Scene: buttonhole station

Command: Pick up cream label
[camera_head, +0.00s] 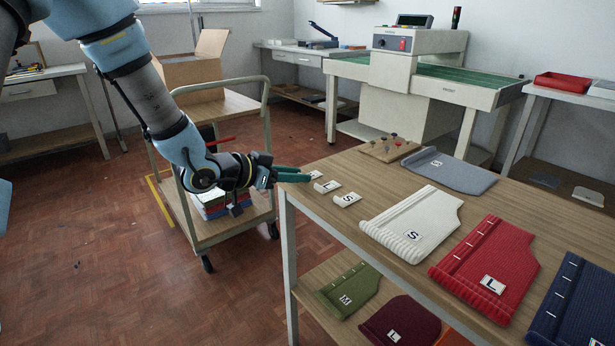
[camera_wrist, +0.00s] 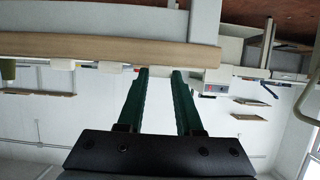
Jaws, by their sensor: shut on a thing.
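Three small pale labels stand in a row near the left edge of the wooden table (camera_head: 400,262). A middle label (camera_head: 327,187) and a right label (camera_head: 347,200) bear dark letters. The left one, the cream label (camera_head: 314,174), is at my fingertips and partly hidden. My gripper (camera_head: 306,177) reaches in from the left, its green fingers shut on this label. In the wrist view, the cream label (camera_wrist: 158,71) shows between my fingertips (camera_wrist: 160,74), with the other labels (camera_wrist: 108,66) beside it along the table edge. I cannot tell whether it is lifted.
White (camera_head: 412,225), red (camera_head: 487,270), navy (camera_head: 580,305) and grey (camera_head: 450,172) knit panels lie on the table. A pegged wooden board (camera_head: 390,149) is at the back. A trolley (camera_head: 235,225) stands left, under my arm. A lower shelf holds more panels.

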